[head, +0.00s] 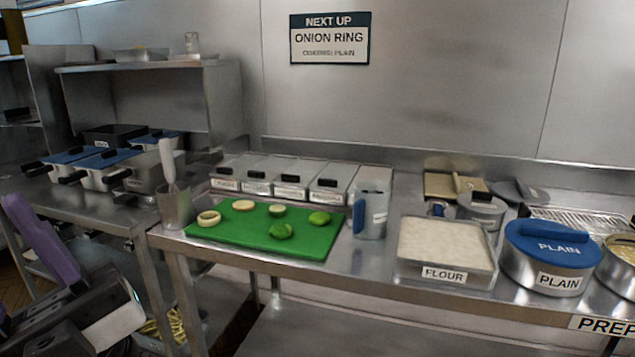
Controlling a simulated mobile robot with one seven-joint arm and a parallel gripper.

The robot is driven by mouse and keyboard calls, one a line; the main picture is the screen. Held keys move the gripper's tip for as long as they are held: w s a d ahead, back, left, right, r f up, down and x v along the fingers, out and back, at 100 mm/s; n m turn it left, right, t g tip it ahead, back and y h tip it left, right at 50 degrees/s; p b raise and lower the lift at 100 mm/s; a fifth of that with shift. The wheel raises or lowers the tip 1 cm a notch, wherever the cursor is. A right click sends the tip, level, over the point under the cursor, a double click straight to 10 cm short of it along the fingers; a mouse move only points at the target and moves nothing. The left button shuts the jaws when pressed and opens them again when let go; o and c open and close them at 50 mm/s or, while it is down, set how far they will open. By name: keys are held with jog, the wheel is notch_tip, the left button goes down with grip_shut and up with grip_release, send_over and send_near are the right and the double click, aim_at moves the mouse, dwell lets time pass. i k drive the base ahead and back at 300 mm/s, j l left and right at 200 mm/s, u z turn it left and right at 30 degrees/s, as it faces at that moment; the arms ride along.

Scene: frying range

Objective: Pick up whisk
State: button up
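A whisk (168,162) with a pale handle stands nearly upright in a metal cup (174,209). Its lower end is hidden inside the cup. The cup stands at the left end of the prep table, beside the green cutting board (232,236). Dark, white and purple parts of my own arm show at the lower left, apart from the whisk and in front of the left counter. My gripper's fingertips cannot be made out there, and nothing of mine touches the whisk.
Cut vegetable pieces lie on the green board. Behind it are lidded metal bins (296,178). A metal jug (370,217), flour tray (492,283) and blue-lidded pot (550,284) stand to the right. Blue-lidded pans (105,159) crowd the left counter.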

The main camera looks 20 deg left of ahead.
aim_at(165, 147)
jog(key=u, duration=0.75)
jog(key=i+u, duration=0.45)
jog(key=i, duration=1.05)
